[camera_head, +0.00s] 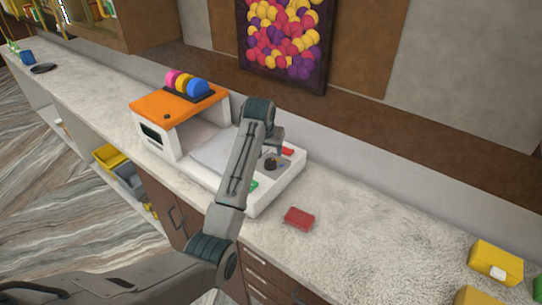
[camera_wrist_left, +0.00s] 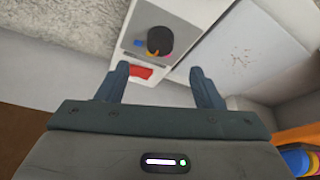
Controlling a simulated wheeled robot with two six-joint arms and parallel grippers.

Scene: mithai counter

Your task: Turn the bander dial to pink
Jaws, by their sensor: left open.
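The bander is a white machine (camera_head: 207,158) with an orange top (camera_head: 165,105) at the middle of the counter. Its dial is a black knob (camera_head: 270,163) on the grey panel at its right end. My left gripper (camera_head: 277,144) hangs over this panel, close to the dial. In the wrist view its two fingers (camera_wrist_left: 158,72) are apart and empty, with the dial beyond the gap. My right gripper is not in view.
A red button (camera_head: 288,151) and a green one (camera_head: 254,185) flank the dial. Pink, yellow and blue rolls (camera_head: 197,87) stand on the orange top. A red box (camera_head: 299,218) lies in front, a yellow box (camera_head: 495,262) at right. The counter between is clear.

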